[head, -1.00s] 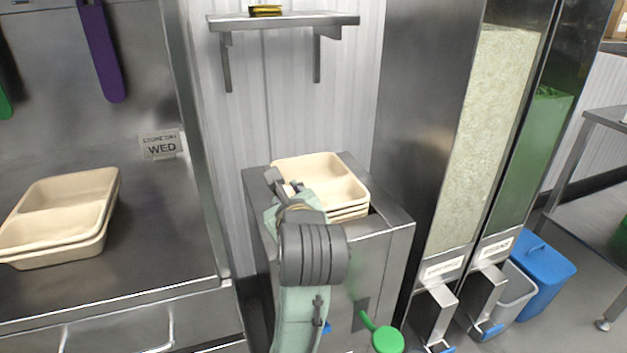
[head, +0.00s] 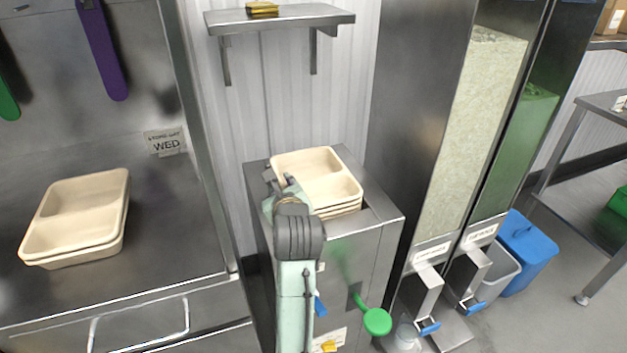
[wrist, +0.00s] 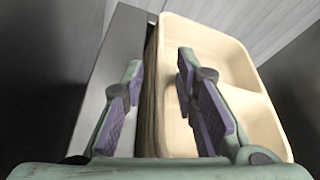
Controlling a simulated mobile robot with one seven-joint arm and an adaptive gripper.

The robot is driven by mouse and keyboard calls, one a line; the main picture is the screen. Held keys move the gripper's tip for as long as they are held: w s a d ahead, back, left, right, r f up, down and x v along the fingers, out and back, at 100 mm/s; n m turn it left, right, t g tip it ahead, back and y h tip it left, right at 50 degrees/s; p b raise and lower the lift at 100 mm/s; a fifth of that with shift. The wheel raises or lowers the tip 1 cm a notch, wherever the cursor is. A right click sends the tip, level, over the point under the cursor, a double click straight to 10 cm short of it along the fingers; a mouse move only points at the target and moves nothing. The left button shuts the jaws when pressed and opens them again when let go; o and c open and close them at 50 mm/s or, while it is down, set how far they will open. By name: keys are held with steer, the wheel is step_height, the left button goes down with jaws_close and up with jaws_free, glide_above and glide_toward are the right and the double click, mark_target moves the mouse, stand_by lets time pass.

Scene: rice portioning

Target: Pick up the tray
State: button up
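A stack of beige two-compartment trays (head: 345,186) sits in the top of a metal cabinet. The top tray also shows in the wrist view (wrist: 232,68). My gripper (wrist: 158,65) is open at the stack's left side. In the wrist view its right finger is over the inside of the top tray and its left finger is outside, over the cabinet top. The tray's left wall lies between the fingers, with no clear contact. In the head view my wrist hides most of the gripper (head: 277,182) and the stack's near left corner.
More beige trays (head: 75,256) lie stacked on the metal counter (head: 180,235) at left. A shelf (head: 280,18) is on the wall above the cabinet (head: 375,232). Tall dispensers (head: 480,130) stand close on the right. A green round paddle (head: 377,321) sticks out in front.

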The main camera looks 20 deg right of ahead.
steer(key=shift+x, duration=1.25)
steer(key=shift+c, duration=0.4)
jaws_close()
